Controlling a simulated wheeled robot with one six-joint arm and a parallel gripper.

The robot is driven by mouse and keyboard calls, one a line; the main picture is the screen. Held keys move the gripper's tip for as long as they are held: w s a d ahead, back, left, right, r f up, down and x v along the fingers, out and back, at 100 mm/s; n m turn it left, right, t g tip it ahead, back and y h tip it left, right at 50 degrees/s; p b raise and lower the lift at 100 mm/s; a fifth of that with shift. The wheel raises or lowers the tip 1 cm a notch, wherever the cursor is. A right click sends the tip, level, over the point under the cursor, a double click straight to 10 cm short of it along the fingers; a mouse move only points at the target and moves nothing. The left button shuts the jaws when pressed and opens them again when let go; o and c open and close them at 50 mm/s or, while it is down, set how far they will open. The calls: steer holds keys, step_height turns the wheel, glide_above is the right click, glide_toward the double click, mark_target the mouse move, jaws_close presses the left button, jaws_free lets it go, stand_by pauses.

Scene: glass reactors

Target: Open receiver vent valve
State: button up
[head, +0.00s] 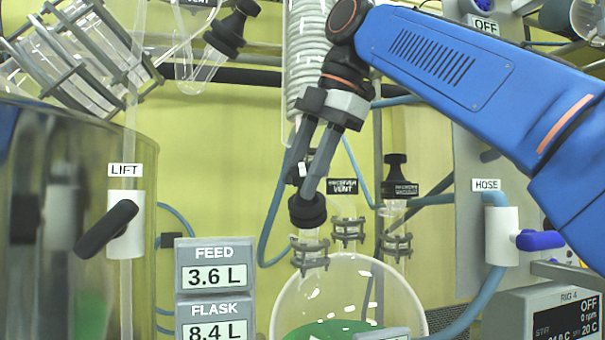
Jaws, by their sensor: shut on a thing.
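A black round valve knob (308,211) sits on a glass neck above the round glass vessel (345,270), which holds green liquid. A small dark label reading RECEIVER VENT (343,187) is just right of the knob. My gripper (308,182) comes down from above with its fingers shut on the knob. The fingers hide the upper part of the knob, so I cannot tell how far it is turned.
A second black knob (396,165) with a dark label stands to the right. The HOSE valve (540,240) has a blue handle. The LIFT valve (105,228) has a black handle at left. FEED and FLASK displays (215,277) read 3.6 L and 8.4 L. A glass condenser coil (304,60) hangs behind my gripper.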

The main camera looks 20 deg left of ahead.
steer(key=o, duration=1.1)
steer(key=shift+c, duration=0.2)
steer(key=shift+v, duration=1.45)
steer(key=s+d, duration=0.3)
steer(key=d, duration=0.8)
steer(key=shift+s+d, duration=0.25)
steer(key=shift+s, duration=0.1)
